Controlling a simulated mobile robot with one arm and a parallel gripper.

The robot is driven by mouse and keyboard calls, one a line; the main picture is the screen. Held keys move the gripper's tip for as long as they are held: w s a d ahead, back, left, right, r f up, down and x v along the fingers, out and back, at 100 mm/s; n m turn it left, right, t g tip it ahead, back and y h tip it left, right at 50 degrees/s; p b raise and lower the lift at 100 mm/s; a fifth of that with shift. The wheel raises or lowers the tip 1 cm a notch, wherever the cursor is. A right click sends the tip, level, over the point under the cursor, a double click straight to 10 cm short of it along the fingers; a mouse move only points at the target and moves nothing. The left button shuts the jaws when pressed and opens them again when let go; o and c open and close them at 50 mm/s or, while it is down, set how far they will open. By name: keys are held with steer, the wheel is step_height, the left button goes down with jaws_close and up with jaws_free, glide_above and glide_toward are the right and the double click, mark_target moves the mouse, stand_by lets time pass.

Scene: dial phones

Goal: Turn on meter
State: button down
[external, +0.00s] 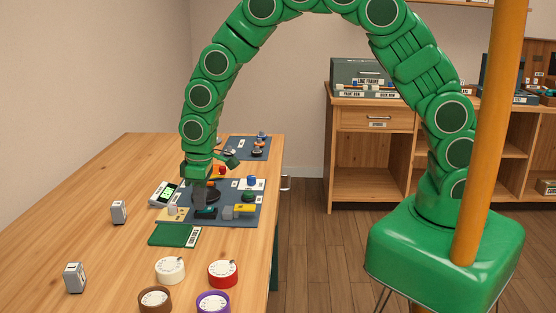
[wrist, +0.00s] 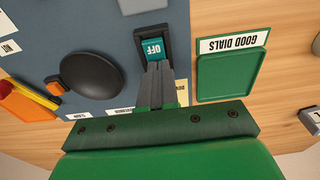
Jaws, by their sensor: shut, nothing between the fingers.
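A teal rocker switch (wrist: 153,49) marked OFF sits in a black housing on a blue-grey mat in the wrist view. It also shows as a small teal patch (external: 206,212) in the external view. My gripper (wrist: 157,67) is shut and empty, its fingertips right at the near edge of the switch. I cannot tell whether they touch it. The meter, a pale box (external: 164,194) with a green display, stands at the mat's left edge in the external view; its reading is too small to make out.
A black dome (wrist: 84,76) lies left of the switch in the wrist view, and a green "GOOD DIALS" tray (wrist: 227,76) to its right. Several round dials, such as a red one (external: 222,274), stand on the near table. Two grey boxes (external: 118,212) (external: 75,277) stand at left.

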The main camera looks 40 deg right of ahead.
mark_target(214, 216)
steer(key=shift+s+d+f, duration=0.25)
steer(key=shift+s+f, duration=0.1)
steer(key=shift+f, duration=0.3)
steer(key=shift+s+d+f, duration=0.25)
steer(key=shift+s+d, duration=0.65)
steer(key=shift+s, duration=0.05)
step_height(214, 216, up, 16)
steer(key=shift+w+a+f, duration=0.2)
steer(key=shift+w, duration=0.1)
steer(key=shift+s+d, duration=0.1)
steer(key=shift+d, duration=0.05)
steer(key=shift+s+d+r+t+y, duration=0.1)
steer(key=shift+s+d+t+y, duration=0.1)
steer(key=shift+t+y, duration=0.3)
